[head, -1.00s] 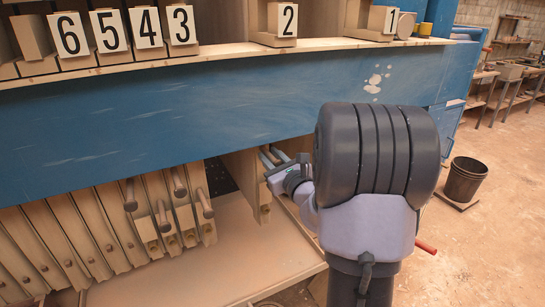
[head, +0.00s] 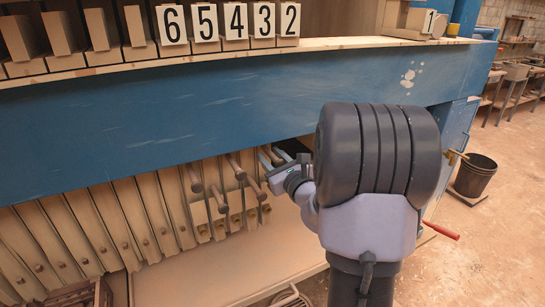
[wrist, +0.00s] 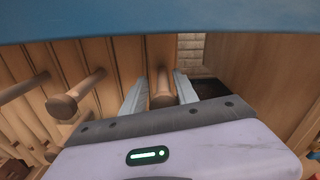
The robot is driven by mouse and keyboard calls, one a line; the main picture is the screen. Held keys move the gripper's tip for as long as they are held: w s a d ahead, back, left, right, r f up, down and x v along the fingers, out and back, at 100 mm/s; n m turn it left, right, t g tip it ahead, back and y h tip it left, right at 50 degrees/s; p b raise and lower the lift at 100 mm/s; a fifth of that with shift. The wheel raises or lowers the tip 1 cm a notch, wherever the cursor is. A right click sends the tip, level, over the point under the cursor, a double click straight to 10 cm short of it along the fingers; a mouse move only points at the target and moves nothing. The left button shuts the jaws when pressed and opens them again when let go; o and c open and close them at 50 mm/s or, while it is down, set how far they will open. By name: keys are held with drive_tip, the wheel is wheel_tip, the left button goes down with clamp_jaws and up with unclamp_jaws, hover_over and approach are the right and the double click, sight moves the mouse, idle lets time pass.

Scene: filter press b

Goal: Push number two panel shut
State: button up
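The number two panel's top block with its "2" plate (head: 290,20) stands close beside the "3" plate (head: 264,20) at the right end of the numbered row in the head view. Its lower part shows only partly behind the blue beam and my arm. My gripper (head: 275,155) is below the beam at the right end of the packed wooden panels. In the wrist view its two grey fingers (wrist: 160,90) stand on either side of a round wooden handle (wrist: 162,98). The handle fills most of the gap; whether the fingers press on it is unclear.
The blue beam (head: 210,105) crosses just above my gripper. Several other wooden handles (head: 236,165) stick out to the left. The "1" block (head: 429,20) stands apart at the right, with open space between it and "2". A bucket (head: 475,175) stands on the floor at right.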

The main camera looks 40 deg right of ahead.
drive_tip(key=shift+o, duration=0.9)
drive_tip(key=shift+a, duration=0.15)
drive_tip(key=shift+r, duration=0.1)
drive_tip(key=b+v, duration=0.7)
drive_tip(key=v, duration=1)
drive_tip(key=shift+s, duration=0.15)
